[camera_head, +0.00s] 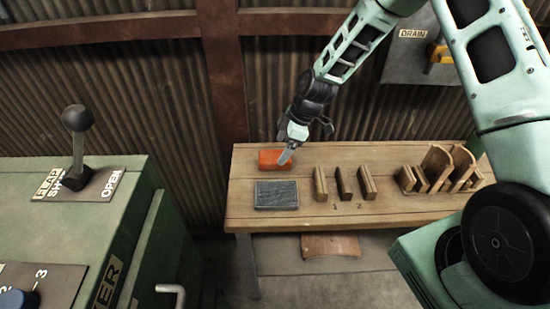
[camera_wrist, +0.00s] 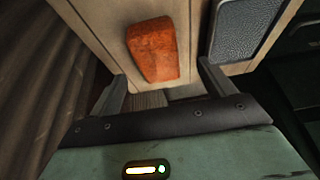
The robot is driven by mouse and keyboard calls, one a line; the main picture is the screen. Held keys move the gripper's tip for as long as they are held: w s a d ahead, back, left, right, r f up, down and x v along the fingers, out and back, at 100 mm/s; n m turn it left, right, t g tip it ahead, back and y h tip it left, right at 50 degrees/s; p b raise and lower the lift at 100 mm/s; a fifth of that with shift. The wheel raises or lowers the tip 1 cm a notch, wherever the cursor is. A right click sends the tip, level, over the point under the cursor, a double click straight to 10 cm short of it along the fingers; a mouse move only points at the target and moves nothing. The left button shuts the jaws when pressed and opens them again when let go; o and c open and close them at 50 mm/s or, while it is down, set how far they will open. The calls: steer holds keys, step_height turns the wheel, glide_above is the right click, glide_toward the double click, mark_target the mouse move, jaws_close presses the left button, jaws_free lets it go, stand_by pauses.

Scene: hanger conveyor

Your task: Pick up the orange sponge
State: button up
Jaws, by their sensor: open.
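The orange sponge (camera_head: 270,160) lies on the back left part of the wooden table. In the wrist view the sponge (camera_wrist: 153,50) is an orange block that sits ahead of my gripper, between the lines of its two fingers. My gripper (camera_head: 288,155) is in front of and above the sponge in the head view, and its finger covers part of the sponge's right side. In the wrist view my gripper (camera_wrist: 160,85) is open with nothing between the fingers. I cannot tell the exact gap between the fingertips and the sponge.
A dark grey pad (camera_head: 277,195) lies on the table (camera_head: 325,213) just in front of the sponge. Upright wooden blocks (camera_head: 343,184) and a wooden rack (camera_head: 440,170) stand to the right. A corrugated wall rises behind. A green lever cabinet (camera_head: 120,215) stands at left.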

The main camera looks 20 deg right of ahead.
mark_target(276, 155)
steer(key=p+x, duration=0.1)
steer(key=x, duration=0.1)
steer(key=p+x, duration=0.1)
steer(key=x, duration=0.2)
steer(key=shift+w+a+r, duration=0.1)
steer(key=shift+w, duration=0.1)
steer(key=shift+f, duration=0.25)
steer(key=shift+f+b, duration=0.25)
steer(key=shift+b, duration=0.1)
stand_by(0.4)
steer(key=c, duration=1.1)
